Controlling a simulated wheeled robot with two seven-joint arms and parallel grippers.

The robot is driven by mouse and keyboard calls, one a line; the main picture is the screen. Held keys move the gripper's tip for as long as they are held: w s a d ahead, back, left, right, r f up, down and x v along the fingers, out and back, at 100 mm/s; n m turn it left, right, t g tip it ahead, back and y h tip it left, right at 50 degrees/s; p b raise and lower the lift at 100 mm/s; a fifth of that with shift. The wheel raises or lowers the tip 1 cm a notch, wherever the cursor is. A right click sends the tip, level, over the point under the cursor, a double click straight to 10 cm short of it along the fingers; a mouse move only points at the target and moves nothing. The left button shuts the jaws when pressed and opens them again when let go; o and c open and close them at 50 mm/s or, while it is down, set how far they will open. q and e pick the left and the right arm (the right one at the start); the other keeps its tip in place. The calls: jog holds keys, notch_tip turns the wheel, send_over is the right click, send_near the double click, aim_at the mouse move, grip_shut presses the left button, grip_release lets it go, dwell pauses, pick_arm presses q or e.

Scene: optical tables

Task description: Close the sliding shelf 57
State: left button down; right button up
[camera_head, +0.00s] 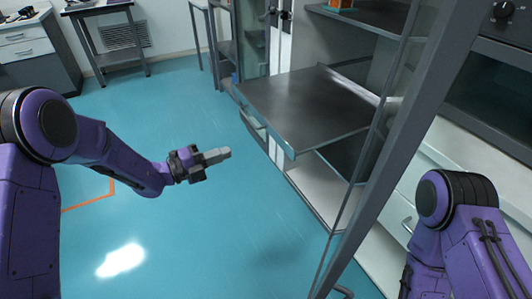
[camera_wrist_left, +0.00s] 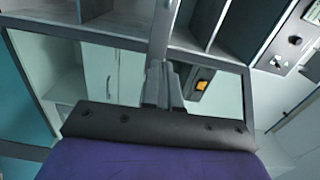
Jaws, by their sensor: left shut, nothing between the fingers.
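The sliding shelf (camera_head: 305,105) is a dark grey flat board with a lighter front edge and a handle on its front left side. It is pulled out of the tall cabinet and juts over the floor. My left gripper (camera_head: 229,153) is shut and empty, in the air to the left of the shelf's front edge, apart from it. In the left wrist view the shut fingers (camera_wrist_left: 163,85) point at grey cabinet framing; I cannot make out the sliding shelf there for sure. My right arm shows at the lower right, but its gripper is not visible.
An open glass door with a grey frame (camera_head: 385,150) stands to the right of the shelf, between it and my right arm. A lower white cabinet board (camera_head: 320,188) lies beneath. Desks (camera_head: 108,8) stand at the back left. The blue floor (camera_head: 190,240) is clear.

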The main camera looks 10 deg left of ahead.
aim_at(275, 136)
pick_arm(q)
jog(key=shift+m, duration=0.4)
jog(key=p+x, duration=0.2)
jog(key=x, duration=1.1)
jog(key=shift+s+d+r, duration=0.15)
jog(key=shift+s+r, duration=0.05)
jog(key=shift+s, duration=0.05)
jog(key=shift+w+d, duration=0.3)
jog(key=shift+d, duration=0.15)
